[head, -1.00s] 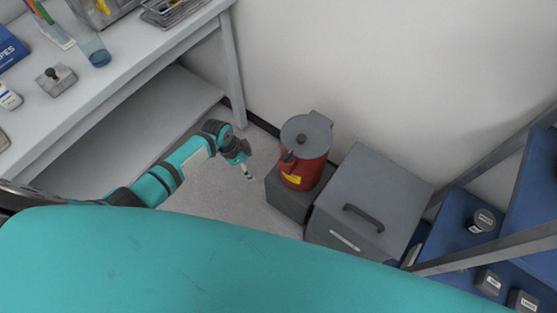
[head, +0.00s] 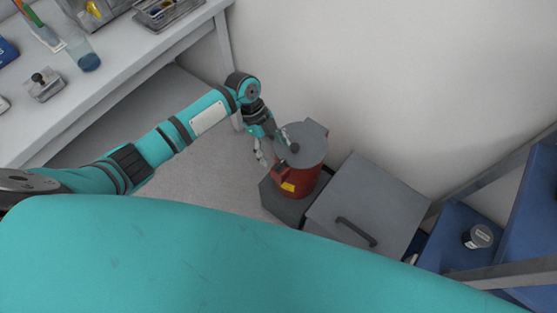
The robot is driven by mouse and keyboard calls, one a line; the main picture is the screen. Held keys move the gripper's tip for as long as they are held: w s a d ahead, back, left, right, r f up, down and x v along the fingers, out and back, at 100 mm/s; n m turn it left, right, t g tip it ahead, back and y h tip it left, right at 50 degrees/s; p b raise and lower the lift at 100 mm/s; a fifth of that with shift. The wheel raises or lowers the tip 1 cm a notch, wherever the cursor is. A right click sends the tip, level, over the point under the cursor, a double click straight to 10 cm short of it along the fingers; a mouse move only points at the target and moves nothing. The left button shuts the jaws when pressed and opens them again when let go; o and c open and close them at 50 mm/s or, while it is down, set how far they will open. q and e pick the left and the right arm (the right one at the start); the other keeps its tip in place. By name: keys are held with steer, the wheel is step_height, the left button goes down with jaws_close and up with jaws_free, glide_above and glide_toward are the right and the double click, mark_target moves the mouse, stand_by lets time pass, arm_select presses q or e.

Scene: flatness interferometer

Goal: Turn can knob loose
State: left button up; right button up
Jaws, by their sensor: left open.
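A red can (head: 303,184) with a grey lid (head: 312,142) and a yellow label stands on a dark grey block (head: 284,207) by the wall. A small dark knob (head: 295,148) sits on top of the lid. My left gripper (head: 273,148) is open at the left side of the can, close to the knob. One finger appears over the lid's edge and the other hangs left of the can. I cannot tell whether a finger touches the can. My right gripper is out of view.
A grey box (head: 368,205) with a dark handle stands right of the can. Blue shelves (head: 455,235) with a small round container (head: 478,237) are at the right. A white workbench (head: 120,80) with several items is at upper left. Floor left of the can is clear.

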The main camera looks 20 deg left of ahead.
mark_target(279, 164)
arm_select(q)
steer(key=x, duration=0.6)
steer(key=shift+f, duration=0.1)
steer(key=shift+c, duration=0.2)
steer(key=c, duration=1.1)
